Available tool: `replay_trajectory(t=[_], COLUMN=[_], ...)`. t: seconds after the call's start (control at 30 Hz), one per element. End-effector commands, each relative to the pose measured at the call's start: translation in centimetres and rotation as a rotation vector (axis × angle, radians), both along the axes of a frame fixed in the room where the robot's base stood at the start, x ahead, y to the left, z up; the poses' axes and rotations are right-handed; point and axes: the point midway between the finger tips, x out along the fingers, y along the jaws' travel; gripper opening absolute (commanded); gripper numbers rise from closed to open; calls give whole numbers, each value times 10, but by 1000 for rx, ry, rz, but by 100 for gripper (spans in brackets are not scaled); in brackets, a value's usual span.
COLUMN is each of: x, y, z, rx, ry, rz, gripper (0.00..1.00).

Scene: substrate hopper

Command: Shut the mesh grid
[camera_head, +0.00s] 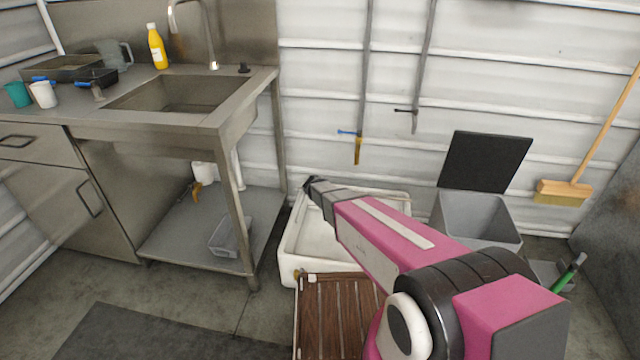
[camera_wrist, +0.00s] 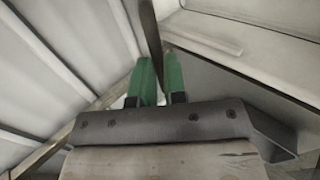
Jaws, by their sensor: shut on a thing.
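My gripper (camera_wrist: 158,75) shows two green fingers in the wrist view, closed on a thin dark strip (camera_wrist: 150,35) seen edge-on. I take this strip to be an edge of the mesh grid; its mesh face cannot be made out. In the head view my arm reaches over a white open-topped bin (camera_head: 300,240), and the dark end of my gripper (camera_head: 311,184) is at its back left rim. My arm covers much of the bin. The bin's pale rim seems to show at the right of the wrist view (camera_wrist: 250,60).
A slatted brown wooden board (camera_head: 325,315) lies in front of the bin. A grey bin (camera_head: 470,215) with its black lid (camera_head: 485,160) raised stands to the right. A steel sink bench (camera_head: 150,118) with a lower shelf (camera_head: 175,235) is to the left. A broom (camera_head: 563,192) leans against the wall.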

Motion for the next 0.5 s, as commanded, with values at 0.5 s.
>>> replay_trajectory(t=[0.5], x=[-56], y=[11], z=[-125], rx=[-2], ry=[6], rz=[-1], gripper=[0])
